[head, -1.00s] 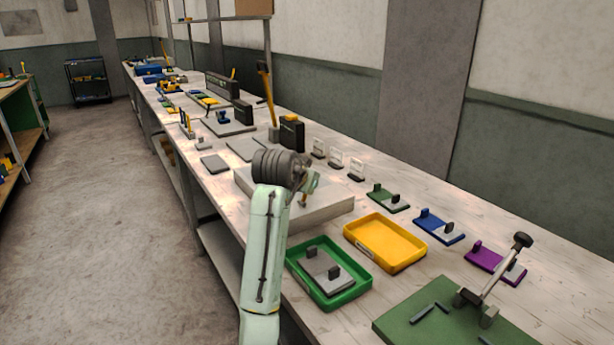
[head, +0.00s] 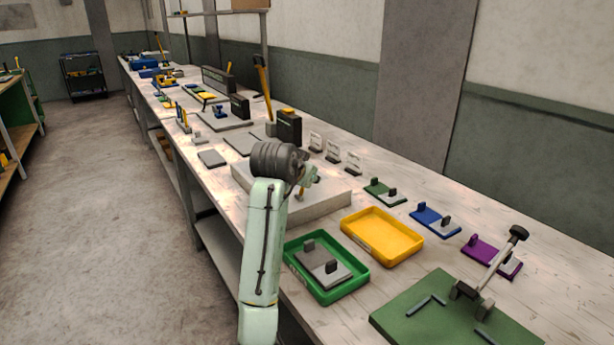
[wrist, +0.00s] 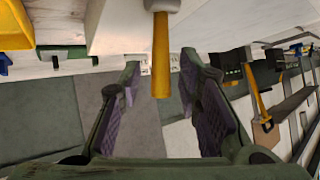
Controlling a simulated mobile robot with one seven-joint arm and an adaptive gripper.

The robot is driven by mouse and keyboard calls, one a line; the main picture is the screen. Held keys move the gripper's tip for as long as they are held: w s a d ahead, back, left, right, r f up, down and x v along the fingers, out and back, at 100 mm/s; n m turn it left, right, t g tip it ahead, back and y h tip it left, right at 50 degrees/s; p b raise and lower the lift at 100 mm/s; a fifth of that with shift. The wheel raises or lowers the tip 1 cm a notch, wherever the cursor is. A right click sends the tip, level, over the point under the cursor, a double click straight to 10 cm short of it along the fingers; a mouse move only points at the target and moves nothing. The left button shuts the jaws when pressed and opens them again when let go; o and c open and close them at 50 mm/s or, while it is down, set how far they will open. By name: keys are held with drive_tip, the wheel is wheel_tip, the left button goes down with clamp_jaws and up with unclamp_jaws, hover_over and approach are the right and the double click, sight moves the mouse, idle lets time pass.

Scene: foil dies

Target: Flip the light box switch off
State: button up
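The light box (head: 330,205) is a pale, low, flat box on the bench in the head view, partly hidden behind my arm. Its switch (head: 301,194) shows as a small orange-yellow lever under my gripper (head: 310,178). In the wrist view the switch (wrist: 161,60) is an orange bar with a pale, wider base, hanging into the space between my two fingers. My gripper (wrist: 163,98) is open there, with a finger on each side of the lever and visible gaps to it. Whether the fingertips touch the box cannot be told.
A yellow tray (head: 350,235) and a green tray (head: 293,268) stand in front of the light box. A black box (head: 289,130) and several small clear stands (head: 334,152) are behind it. A green board with a lever clamp (head: 420,318) is at the front right.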

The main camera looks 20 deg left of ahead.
drive_tip(key=v, duration=1.2)
